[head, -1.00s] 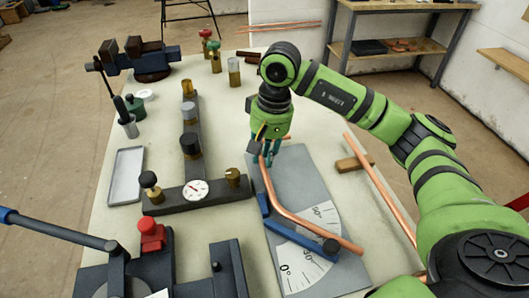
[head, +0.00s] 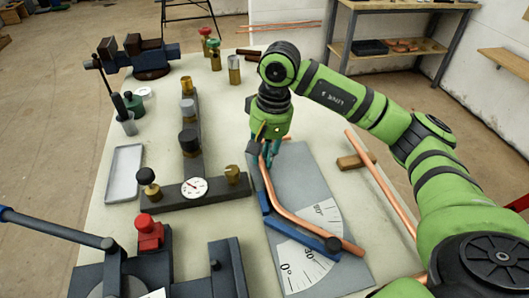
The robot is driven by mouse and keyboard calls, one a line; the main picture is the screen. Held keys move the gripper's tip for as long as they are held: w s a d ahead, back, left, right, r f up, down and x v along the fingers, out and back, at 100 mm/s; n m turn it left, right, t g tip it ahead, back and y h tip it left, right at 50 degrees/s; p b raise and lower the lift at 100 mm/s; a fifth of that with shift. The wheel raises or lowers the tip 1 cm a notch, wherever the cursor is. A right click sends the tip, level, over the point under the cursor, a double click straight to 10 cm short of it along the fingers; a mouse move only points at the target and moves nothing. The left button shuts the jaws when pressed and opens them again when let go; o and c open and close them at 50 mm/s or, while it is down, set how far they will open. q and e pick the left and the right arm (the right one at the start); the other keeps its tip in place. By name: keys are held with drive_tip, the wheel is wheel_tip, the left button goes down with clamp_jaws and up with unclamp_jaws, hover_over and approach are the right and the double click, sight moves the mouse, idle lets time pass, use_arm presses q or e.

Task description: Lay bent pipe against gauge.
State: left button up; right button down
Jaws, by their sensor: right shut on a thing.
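The bent copper pipe (head: 300,221) lies over the grey gauge plate (head: 303,187), with its bend near the plate's middle. The gauge has a white degree scale (head: 307,264) and a blue arm (head: 264,193) with a dark knob (head: 333,244). The pipe's lower leg crosses the scale and ends just right of the knob. Its upper leg runs close along the blue arm; contact cannot be told. My right gripper (head: 270,148) points down and is shut on the pipe's upper end. My left gripper is out of view.
A straight copper pipe (head: 380,183) lies along the right side with a wooden block (head: 356,161) beside it. A dark L-shaped fixture with a dial (head: 194,187) stands left of the gauge. A blue-handled bender (head: 55,228) is at lower left. A grey tray (head: 125,173) and vise (head: 149,57) are farther left.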

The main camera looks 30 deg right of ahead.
drive_tip(key=c, duration=1)
unclamp_jaws()
drive_tip(key=shift+r, duration=0.1)
drive_tip(key=r, duration=0.4)
drive_tip(key=d+r, duration=0.1)
drive_tip(key=r, duration=0.6)
drive_tip(key=shift+s+d+r, duration=0.2)
drive_tip(key=shift+d+r, duration=0.05)
drive_tip(key=shift+r, duration=0.15)
